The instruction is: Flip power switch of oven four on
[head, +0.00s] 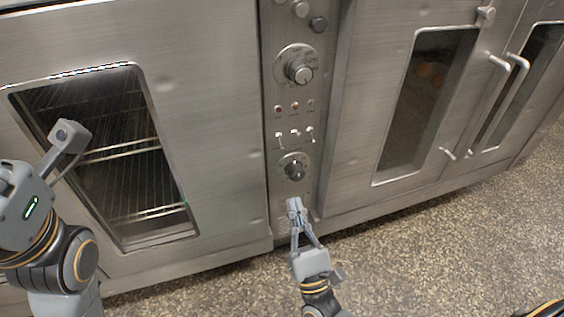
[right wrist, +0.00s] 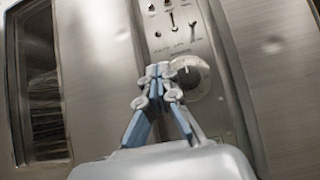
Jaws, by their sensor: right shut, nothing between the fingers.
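A narrow steel control panel (head: 282,185) stands between the oven doors. Several small toggle switches (head: 295,133) sit in a row at its middle, below small indicator lights (head: 294,106). Two of the switches (right wrist: 173,20) show at the top of the right wrist view. My right gripper (head: 295,205) is shut and empty, its tips in front of the panel, below the lower knob (head: 293,169) in the head view. In the right wrist view its tips (right wrist: 158,75) overlap the left edge of that knob (right wrist: 190,77). My left gripper (head: 66,138) is in front of the left oven window; its jaw opening is unclear.
The left oven door (head: 205,90) and right oven doors (head: 350,110) are shut. Door handles (head: 505,95) stick out at right. The speckled floor (head: 440,240) is clear.

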